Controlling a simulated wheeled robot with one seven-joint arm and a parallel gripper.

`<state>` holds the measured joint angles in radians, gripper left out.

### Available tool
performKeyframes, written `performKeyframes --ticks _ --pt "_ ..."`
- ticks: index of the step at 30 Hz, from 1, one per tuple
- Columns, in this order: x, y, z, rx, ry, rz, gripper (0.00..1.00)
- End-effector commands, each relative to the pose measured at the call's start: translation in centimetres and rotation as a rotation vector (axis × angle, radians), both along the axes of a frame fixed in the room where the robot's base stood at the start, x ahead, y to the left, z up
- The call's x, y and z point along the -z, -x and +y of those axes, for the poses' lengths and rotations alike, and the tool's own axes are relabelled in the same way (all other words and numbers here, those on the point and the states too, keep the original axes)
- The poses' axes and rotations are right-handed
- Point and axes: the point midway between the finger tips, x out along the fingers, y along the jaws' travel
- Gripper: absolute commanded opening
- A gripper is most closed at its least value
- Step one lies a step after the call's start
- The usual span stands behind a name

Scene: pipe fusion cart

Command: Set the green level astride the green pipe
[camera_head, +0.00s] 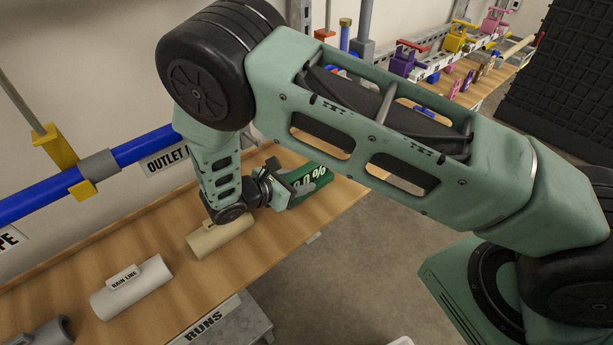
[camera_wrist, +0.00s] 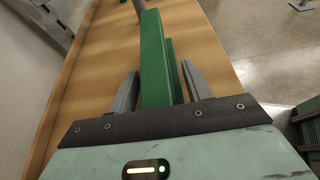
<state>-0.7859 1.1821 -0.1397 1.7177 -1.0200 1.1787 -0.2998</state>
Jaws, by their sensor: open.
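The green level (camera_head: 316,189), with a white marking ending in "0 %", is at the workbench behind my gripper in the head view, partly covered by it. In the wrist view, a long green bar (camera_wrist: 154,55) runs between the two grey fingers of my gripper (camera_wrist: 160,85). A second narrow green strip shows beside it on the right. My gripper is open, with one finger on each side of the bar and gaps visible. I cannot tell whether the level rests on a pipe. I cannot make out a separate green pipe.
A beige pipe (camera_head: 220,235) and a pale grey pipe (camera_head: 132,288) labelled as a drain line lie on the wooden bench (camera_head: 170,235). A dark grey pipe (camera_head: 48,332) is at the lower left. A blue pipe (camera_head: 50,197) runs along the wall. Clamps (camera_head: 405,60) stand at the far end.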

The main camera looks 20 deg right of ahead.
Motion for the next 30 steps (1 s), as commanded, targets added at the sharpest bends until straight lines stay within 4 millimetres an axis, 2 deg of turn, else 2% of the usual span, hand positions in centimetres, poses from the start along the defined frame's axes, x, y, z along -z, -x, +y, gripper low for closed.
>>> performKeyframes --ticks 3,4,9,22,30 --pt "0.0 0.0 0.0 -0.001 0.0 0.0 0.49" --pt "0.0 0.0 0.1 -0.001 0.0 0.0 0.46" --pt "0.0 0.0 0.1 -0.001 0.0 0.0 0.0" --pt "-0.5 0.0 0.1 -0.001 -0.001 -0.002 0.0" --pt "-3.4 -0.1 0.2 -0.002 -0.002 -0.003 0.0"
